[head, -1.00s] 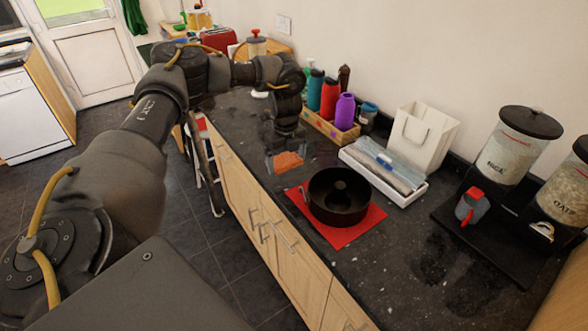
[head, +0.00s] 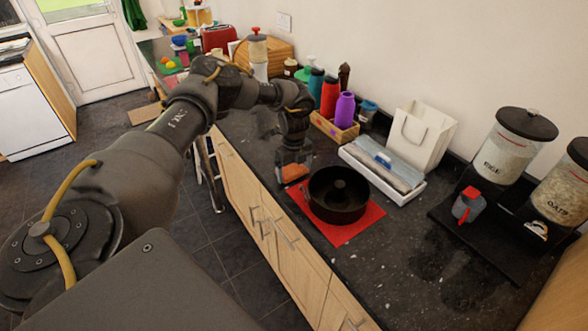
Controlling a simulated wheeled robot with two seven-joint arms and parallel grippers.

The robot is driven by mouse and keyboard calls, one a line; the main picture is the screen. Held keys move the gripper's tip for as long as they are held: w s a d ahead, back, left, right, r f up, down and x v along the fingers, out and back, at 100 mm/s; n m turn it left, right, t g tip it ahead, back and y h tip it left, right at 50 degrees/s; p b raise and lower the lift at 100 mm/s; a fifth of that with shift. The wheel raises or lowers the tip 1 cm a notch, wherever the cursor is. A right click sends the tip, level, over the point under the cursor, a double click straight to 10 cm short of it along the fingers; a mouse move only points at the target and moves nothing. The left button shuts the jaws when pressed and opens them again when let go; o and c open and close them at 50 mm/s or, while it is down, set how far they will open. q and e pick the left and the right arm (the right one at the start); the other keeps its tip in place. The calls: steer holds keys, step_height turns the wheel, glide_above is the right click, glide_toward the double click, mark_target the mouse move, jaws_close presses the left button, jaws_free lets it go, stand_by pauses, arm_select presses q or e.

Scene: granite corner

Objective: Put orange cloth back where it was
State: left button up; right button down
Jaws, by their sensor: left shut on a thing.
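The orange cloth (head: 296,173) is a small folded piece at the tips of my left gripper (head: 293,169). The gripper points down and is shut on the cloth, hiding part of it. The cloth is over the dark counter, just behind the left corner of a red mat (head: 334,234) and left of a black ring-shaped pan (head: 338,207) on that mat. I cannot tell whether the cloth touches the counter. My right gripper is not in view.
A wooden crate (head: 333,130) with bottles stands behind the gripper. A white tray (head: 398,190) with rolls lies right of the pan, near a white bag (head: 421,135). Dispensers (head: 501,152) stand at the right. Counter right of the mat (head: 420,240) is mostly clear.

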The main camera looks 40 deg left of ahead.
mark_target(294, 171)
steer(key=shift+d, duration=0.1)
arm_select(q)
steer(key=shift+f, duration=0.15)
steer(key=o, duration=0.7)
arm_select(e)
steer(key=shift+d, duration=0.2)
arm_select(q)
steer(key=shift+r, duration=0.35)
step_height(294, 171, up, 12)
steer(key=b, duration=0.2)
steer(key=shift+f+b, duration=0.15)
steer(key=shift+b, duration=0.25)
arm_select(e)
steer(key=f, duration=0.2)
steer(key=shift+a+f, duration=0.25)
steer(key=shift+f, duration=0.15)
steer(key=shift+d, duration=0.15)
